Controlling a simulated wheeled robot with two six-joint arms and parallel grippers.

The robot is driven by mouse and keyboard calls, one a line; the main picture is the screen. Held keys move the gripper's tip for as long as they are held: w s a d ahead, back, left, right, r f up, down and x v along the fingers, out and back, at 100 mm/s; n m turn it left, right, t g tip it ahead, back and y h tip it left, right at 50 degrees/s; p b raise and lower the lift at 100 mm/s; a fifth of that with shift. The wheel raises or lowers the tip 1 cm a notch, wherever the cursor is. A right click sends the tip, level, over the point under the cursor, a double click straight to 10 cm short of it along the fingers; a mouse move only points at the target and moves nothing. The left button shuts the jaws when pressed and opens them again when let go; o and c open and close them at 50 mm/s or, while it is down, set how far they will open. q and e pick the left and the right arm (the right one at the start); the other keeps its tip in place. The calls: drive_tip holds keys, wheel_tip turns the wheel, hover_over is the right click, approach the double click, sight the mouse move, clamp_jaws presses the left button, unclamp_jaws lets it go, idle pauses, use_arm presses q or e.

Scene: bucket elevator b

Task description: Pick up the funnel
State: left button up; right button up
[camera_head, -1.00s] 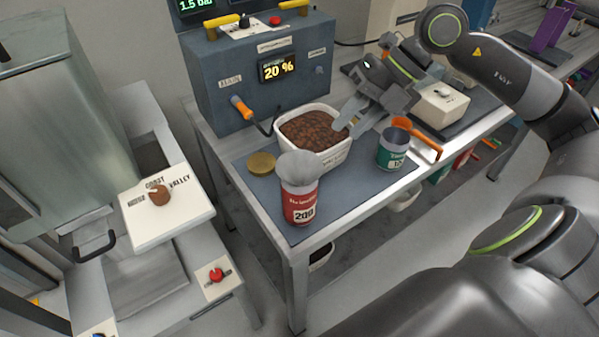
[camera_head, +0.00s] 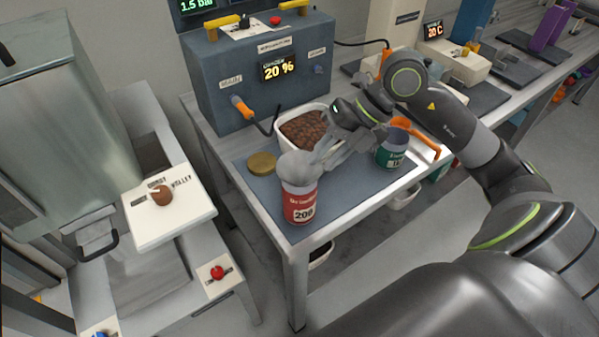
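The grey funnel (camera_head: 296,167) sits on top of a red can (camera_head: 300,205) labelled 200, at the front of the blue-grey mat. My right gripper (camera_head: 322,158) reaches in from the right, with its fingertips right at the funnel's right side. Its fingers look spread apart. I cannot tell whether they touch the funnel. The gripper hides part of the funnel's right edge. My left gripper is not in view.
A white tub (camera_head: 289,117) of brown pellets stands behind the gripper, partly hidden by it. A green can (camera_head: 392,150) stands to the right, near an orange-handled tool (camera_head: 425,145). A brass lid (camera_head: 261,163) lies left of the funnel. The mat's front right (camera_head: 350,190) is clear.

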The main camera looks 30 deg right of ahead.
drive_tip(key=shift+w+a+f, duration=0.1)
drive_tip(key=shift+a+f, duration=0.2)
drive_tip(key=shift+f, duration=0.15)
clamp_jaws()
wheel_tip(320, 180, up, 18)
drive_tip(key=p, duration=0.5)
drive_tip(key=shift+r+p, duration=0.25)
drive_tip(key=shift+p, duration=0.15)
idle(0.8)
